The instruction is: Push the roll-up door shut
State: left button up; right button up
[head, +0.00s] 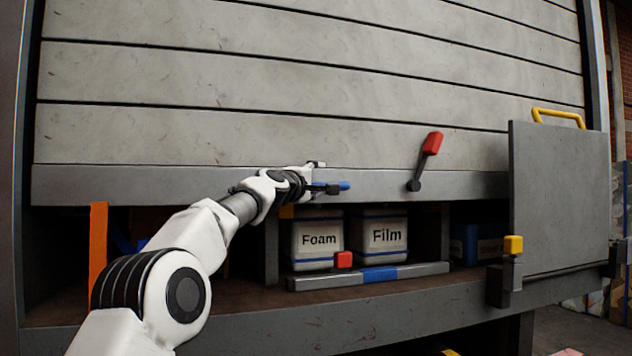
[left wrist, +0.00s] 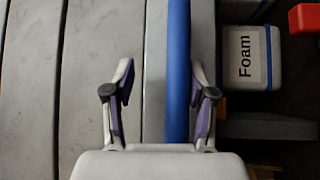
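The grey slatted roll-up door (head: 300,140) is partly down, with an open gap under its bottom rail (head: 110,186). A blue handle bar (head: 338,186) is at that rail, mostly hidden behind my left gripper in the head view. My left gripper (head: 316,178) is at the bar. In the left wrist view the blue bar (left wrist: 178,70) runs between the spread fingers (left wrist: 164,95), closer to the right finger. The fingers are apart and not closed on it; whether one touches it I cannot tell. My right gripper is not in view.
Behind the gap stand bins labelled Foam (head: 318,241) and Film (head: 383,237). A grey bar with a blue section (head: 379,274) lies before them. A red-handled lever (head: 429,148) is on the door. A grey panel (head: 560,200) with a yellow handle stands at right, beside a yellow-topped latch (head: 513,245).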

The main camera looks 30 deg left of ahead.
pick_arm(q)
jog(key=r+p, duration=0.1)
jog(key=r, duration=0.1)
jog(key=r+p, duration=0.1)
jog(key=r, duration=0.1)
jog(key=r+p, duration=0.1)
jog(key=r, duration=0.1)
jog(key=shift+s+d+r+p, duration=0.1)
jog(key=shift+s+r+p, duration=0.15)
jog(key=shift+p, duration=0.15)
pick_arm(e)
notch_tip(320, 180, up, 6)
pick_arm(q)
jog(key=shift+w+f, duration=0.2)
jog(key=shift+f, duration=0.1)
jog(key=shift+s+r, duration=0.1)
jog(key=shift+s+f+b, duration=0.25)
jog(key=shift+s+b, duration=0.05)
jog(key=shift+b, duration=0.3)
jog(key=s+b, duration=0.2)
jog(key=b, duration=0.3)
send_near(316, 154)
jog(key=shift+s+d+f, duration=0.1)
jog(key=shift+s+d, duration=0.5)
jog(key=shift+s, duration=0.25)
jog(key=shift+s+d, duration=0.6)
jog(key=shift+s, duration=0.2)
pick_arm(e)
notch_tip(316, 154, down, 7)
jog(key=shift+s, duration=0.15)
